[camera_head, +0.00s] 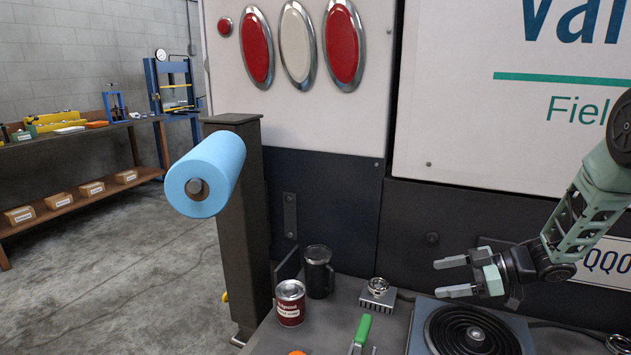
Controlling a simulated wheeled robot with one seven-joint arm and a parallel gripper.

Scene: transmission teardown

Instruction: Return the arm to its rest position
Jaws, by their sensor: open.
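My gripper (455,278) is at the right, at the end of my green and black arm. Its two grey fingers point left and stand apart with nothing between them. It is above the bench top (329,338), above and behind the black coiled burner (474,332). The upper part of my arm runs out of the picture at the right edge.
A red can (290,303), a dark mug (318,272), a small metal device (378,294) and a green-handled tool (362,330) stand or lie on the bench. A blue roll (207,173) is on a dark post. A truck's rear panel (300,110) rises behind. Open floor lies left.

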